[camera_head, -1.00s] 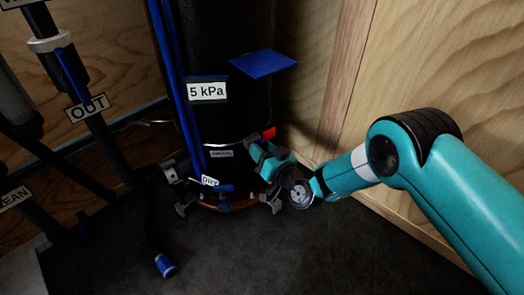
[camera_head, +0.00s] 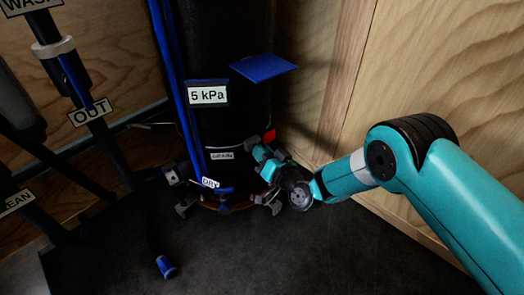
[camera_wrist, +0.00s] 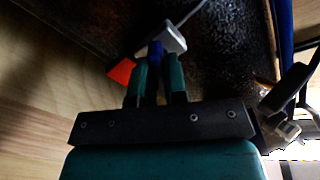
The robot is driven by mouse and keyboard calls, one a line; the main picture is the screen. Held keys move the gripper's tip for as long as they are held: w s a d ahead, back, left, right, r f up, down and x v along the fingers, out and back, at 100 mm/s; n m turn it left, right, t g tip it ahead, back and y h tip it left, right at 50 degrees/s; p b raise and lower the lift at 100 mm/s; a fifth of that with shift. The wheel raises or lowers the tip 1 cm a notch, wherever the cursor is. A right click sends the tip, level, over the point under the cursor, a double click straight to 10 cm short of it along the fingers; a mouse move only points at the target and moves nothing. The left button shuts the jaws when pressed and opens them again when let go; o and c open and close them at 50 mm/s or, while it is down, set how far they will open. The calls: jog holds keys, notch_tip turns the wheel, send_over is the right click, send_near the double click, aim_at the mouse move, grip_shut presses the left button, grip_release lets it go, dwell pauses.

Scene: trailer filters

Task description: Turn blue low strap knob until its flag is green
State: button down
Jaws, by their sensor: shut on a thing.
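The blue knob (camera_wrist: 155,52) sits between my gripper's two teal fingers in the wrist view, low on the black cylinder (camera_head: 232,120). My gripper (camera_wrist: 155,80) is shut on it. In the head view my gripper (camera_head: 262,157) reaches the lower right side of the cylinder, and the knob is hidden there. A red flag (camera_wrist: 122,71) shows just left of the fingers in the wrist view. It also shows in the head view (camera_head: 269,136), right above my gripper. A light grey strap fitting (camera_wrist: 173,38) lies right behind the knob.
The wooden wall (camera_head: 420,70) stands close to the right of my arm. Grey clamp feet (camera_head: 184,207) and a DRY label (camera_head: 210,183) are at the cylinder's base. A blue-ended hose (camera_head: 166,267) lies on the dark floor, which is clear in front.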

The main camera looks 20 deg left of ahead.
jog(key=shift+f+m+p, duration=0.1)
jog(key=shift+m+p, duration=0.3)
jog(key=shift+m, duration=1.4)
jog(key=c, duration=1.2)
grip_release()
jog(key=shift+o, duration=0.2)
jog(key=shift+d, duration=0.1)
